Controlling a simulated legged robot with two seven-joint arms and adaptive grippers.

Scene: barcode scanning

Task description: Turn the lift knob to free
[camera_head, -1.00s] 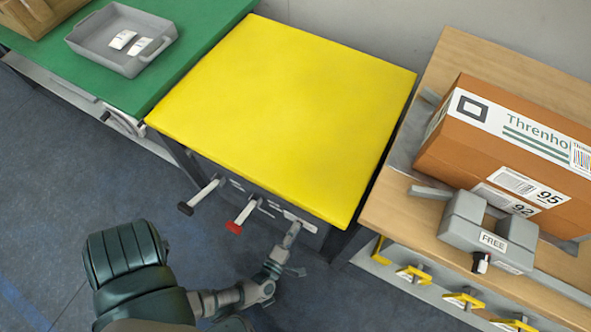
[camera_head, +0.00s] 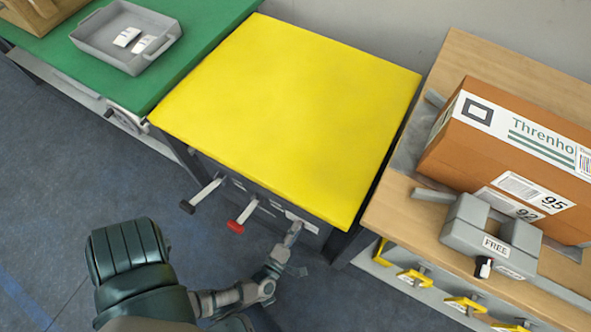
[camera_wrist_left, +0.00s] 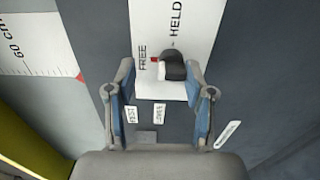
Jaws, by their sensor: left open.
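The lift knob (camera_wrist_left: 176,64) is black with a small red mark, on a white plate lettered FREE and HELD in the left wrist view. The red mark is at the knob's left side, beside FREE; HELD is above. Whether the fingertips reach the knob's depth, I cannot tell. In the head view my left gripper (camera_head: 293,238) is at the front panel below the yellow table top (camera_head: 290,110), where the knob is hidden. My right gripper is not in view.
A black-ended lever (camera_head: 203,193) and a red-ended lever (camera_head: 244,215) stick out left of my gripper. On the right, a wooden bench holds a brown box (camera_head: 500,150) and a grey clamp marked FREE (camera_head: 480,229). A green table with a grey tray (camera_head: 95,45) is at left.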

